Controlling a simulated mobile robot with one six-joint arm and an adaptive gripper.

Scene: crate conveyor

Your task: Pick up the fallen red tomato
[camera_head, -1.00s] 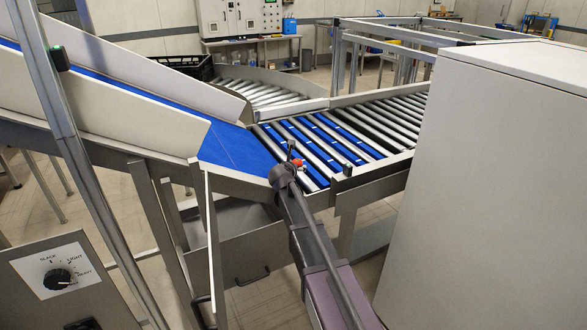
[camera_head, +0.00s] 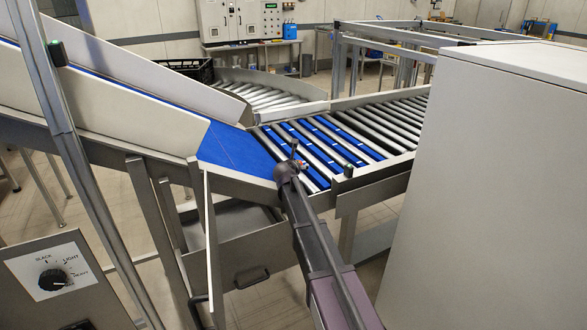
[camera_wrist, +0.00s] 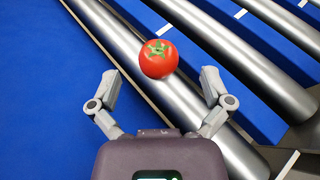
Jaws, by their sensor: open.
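The red tomato (camera_wrist: 158,60) with a green stem lies in the wrist view on the metal rollers and blue strips, just ahead of my gripper. My gripper (camera_wrist: 160,80) is open and empty. Its two fingers spread to the left and right below the tomato, which lies roughly centred between their tips and a little beyond them. In the head view, my gripper (camera_head: 296,160) reaches over the near end of the roller conveyor. Only a small reddish bit of the tomato (camera_head: 304,163) shows there beside the gripper; the rest is hidden.
The blue belt (camera_head: 232,148) slopes down from the left to the roller conveyor (camera_head: 335,140). The conveyor's metal side frame (camera_head: 372,176) runs along the near edge. A large pale cabinet (camera_head: 480,190) stands close on the right. A dark crate (camera_head: 188,68) sits behind the belt.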

